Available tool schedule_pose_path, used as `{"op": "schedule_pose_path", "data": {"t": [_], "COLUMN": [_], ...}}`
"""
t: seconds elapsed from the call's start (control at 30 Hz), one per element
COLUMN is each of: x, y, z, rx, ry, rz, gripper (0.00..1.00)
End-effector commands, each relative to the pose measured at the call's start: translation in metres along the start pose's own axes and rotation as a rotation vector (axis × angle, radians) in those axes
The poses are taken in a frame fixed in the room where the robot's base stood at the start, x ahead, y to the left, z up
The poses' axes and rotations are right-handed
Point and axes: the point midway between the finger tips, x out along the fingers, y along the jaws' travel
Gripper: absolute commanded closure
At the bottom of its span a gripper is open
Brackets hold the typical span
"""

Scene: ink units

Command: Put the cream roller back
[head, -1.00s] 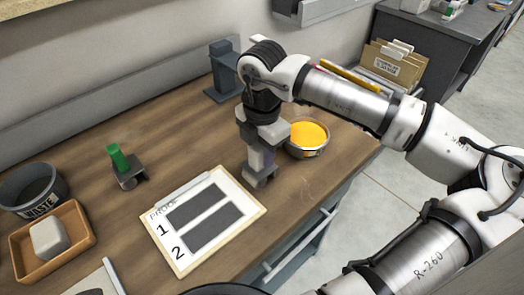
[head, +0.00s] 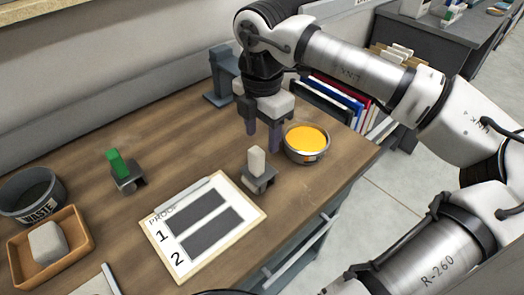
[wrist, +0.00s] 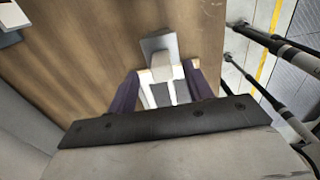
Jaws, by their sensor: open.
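The cream roller (head: 257,162) stands upright on the desk, its cream handle up and its grey frame and dark roller at the bottom. It is beside the upper right edge of the proof board (head: 256,215). My gripper (head: 262,132) is open and empty, behind and above the roller, apart from it. In the wrist view, the cream handle (wrist: 168,70) and grey frame (wrist: 160,45) show beyond and between the dark fingers. A grey post stand (head: 222,75) stands at the back of the desk, behind my gripper.
A bowl of yellow ink (head: 307,140) is close to the right of the roller. A green-handled roller (head: 117,165) stands to the left. A waste bin (head: 30,192) and a wooden tray (head: 20,268) with a pale block are at far left. Bare desk lies between the rollers.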

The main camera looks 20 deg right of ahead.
Motion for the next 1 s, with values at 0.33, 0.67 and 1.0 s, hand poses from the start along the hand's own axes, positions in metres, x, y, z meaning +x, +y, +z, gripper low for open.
{"op": "schedule_pose_path", "data": {"t": [0.33, 0.67, 1.0], "x": [-0.049, -0.053, -0.053], "y": [0.0, 0.0, 0.0], "z": [0.0, 0.0, 0.0], "rx": [0.0, -0.001, 0.0], "ry": [-0.001, 0.001, 0.001], "rz": [0.0, 0.001, 0.001], "gripper": [0.49, 0.49, 0.49]}}
